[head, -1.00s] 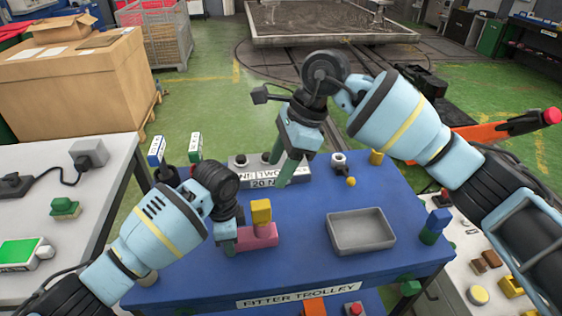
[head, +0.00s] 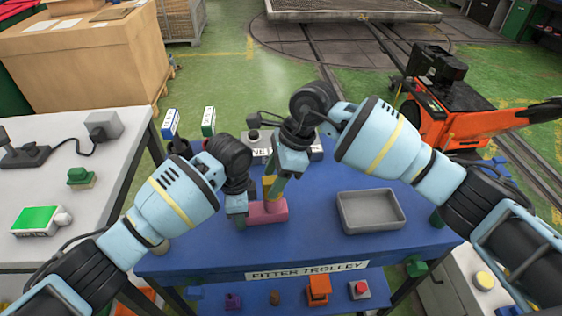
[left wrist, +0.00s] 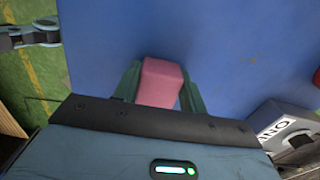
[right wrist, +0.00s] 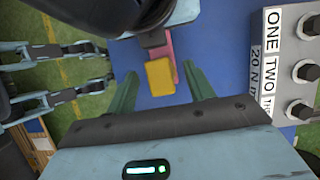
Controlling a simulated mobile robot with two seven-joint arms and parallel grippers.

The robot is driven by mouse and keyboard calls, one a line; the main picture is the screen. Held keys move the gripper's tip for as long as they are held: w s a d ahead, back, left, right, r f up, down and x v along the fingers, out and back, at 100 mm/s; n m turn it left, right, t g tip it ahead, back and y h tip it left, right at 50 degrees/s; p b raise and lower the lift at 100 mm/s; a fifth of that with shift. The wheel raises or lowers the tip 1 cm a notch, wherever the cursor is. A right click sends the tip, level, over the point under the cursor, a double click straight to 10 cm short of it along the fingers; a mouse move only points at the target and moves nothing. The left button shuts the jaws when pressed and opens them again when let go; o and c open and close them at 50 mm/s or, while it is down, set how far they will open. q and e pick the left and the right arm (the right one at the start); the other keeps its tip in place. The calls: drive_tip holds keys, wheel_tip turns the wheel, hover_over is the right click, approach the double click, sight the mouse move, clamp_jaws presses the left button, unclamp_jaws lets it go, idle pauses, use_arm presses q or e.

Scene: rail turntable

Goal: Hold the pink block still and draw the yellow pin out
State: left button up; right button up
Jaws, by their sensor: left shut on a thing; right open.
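The pink block (head: 270,212) stands on the blue trolley top. My left gripper (head: 240,216) is shut on it from the left; in the left wrist view the pink block (left wrist: 160,82) sits between both fingers. The yellow pin (head: 267,186) stands up out of the block, partly hidden by my right gripper (head: 278,192). In the right wrist view the yellow pin head (right wrist: 160,77) lies between the open fingers, a gap showing on its right side. Part of the pink block shows behind it.
A grey tray (head: 373,226) sits on the trolley top right of the block. A fixture labelled ONE, TWO (right wrist: 273,70) with several knobs stands behind my right gripper. The trolley top between block and tray is clear. A lower shelf (head: 260,302) holds small parts.

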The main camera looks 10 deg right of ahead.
drive_tip(key=shift+a+f, duration=0.25)
drive_tip(key=shift+f, duration=0.3)
drive_tip(key=shift+c, duration=0.4)
clamp_jaws()
use_arm(q)
drive_tip(key=shift+f, duration=0.1)
use_arm(e)
drive_tip(key=shift+r, duration=0.8)
drive_tip(key=shift+r, duration=2.9)
drive_tip(key=shift+r, duration=0.1)
wheel_tip(320, 180, up, 5)
drive_tip(key=shift+f, duration=0.1)
